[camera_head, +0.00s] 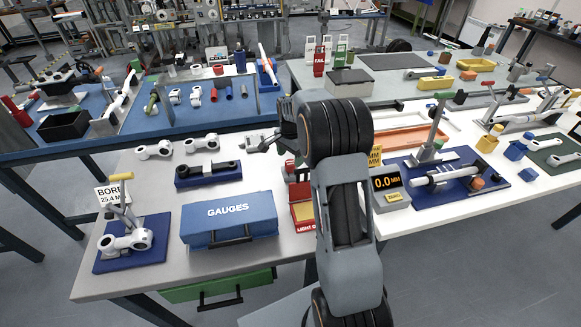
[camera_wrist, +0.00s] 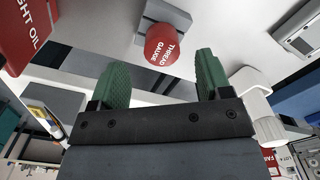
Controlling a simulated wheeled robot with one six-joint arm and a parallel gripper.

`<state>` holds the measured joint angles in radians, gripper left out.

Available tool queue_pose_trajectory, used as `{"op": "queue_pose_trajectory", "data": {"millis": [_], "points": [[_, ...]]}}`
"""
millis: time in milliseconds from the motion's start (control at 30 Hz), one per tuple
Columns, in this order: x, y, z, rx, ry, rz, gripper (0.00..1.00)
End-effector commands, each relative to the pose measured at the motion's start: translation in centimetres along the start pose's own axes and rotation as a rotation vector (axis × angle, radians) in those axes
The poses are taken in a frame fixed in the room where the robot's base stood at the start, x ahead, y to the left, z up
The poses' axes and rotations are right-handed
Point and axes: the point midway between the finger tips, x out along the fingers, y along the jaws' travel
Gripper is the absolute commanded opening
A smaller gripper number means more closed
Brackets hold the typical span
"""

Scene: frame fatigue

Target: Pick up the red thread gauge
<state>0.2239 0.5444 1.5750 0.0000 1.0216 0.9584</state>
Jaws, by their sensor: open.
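The red thread gauge (camera_wrist: 162,46) shows in the wrist view as a round red end with white lettering, beside a grey block (camera_wrist: 150,20). My gripper (camera_wrist: 161,62) is open, with one green finger to the left and one to the right of the gauge in the picture. The gauge is ahead of the fingers, and I see no contact. In the head view a small red piece (camera_head: 290,166), probably the gauge, stands just left of my arm. My gripper (camera_head: 258,142) shows there above the light table, partly hidden by my arm.
A red light oil box (camera_head: 304,213) stands close by and shows at upper left in the wrist view (camera_wrist: 25,35). A blue gauges case (camera_head: 230,220) and a dark blue holder (camera_head: 208,174) are to the left. Grey tabletop between them is bare.

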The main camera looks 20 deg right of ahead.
Motion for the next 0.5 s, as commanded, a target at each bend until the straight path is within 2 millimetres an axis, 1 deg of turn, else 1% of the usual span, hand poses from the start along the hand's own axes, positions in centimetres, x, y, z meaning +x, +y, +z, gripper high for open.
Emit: {"op": "queue_pose_trajectory", "data": {"millis": [67,300,400,500], "points": [[0.5,0.0,0.0,0.0,-0.001,0.002,0.71],[3.7,-0.2,-0.1,-0.001,-0.002,0.003,0.71],[4.7,-0.2,-0.1,-0.001,-0.001,0.002,0.71],[5.1,-0.2,-0.1,-0.001,-0.001,0.001,0.71]]}}
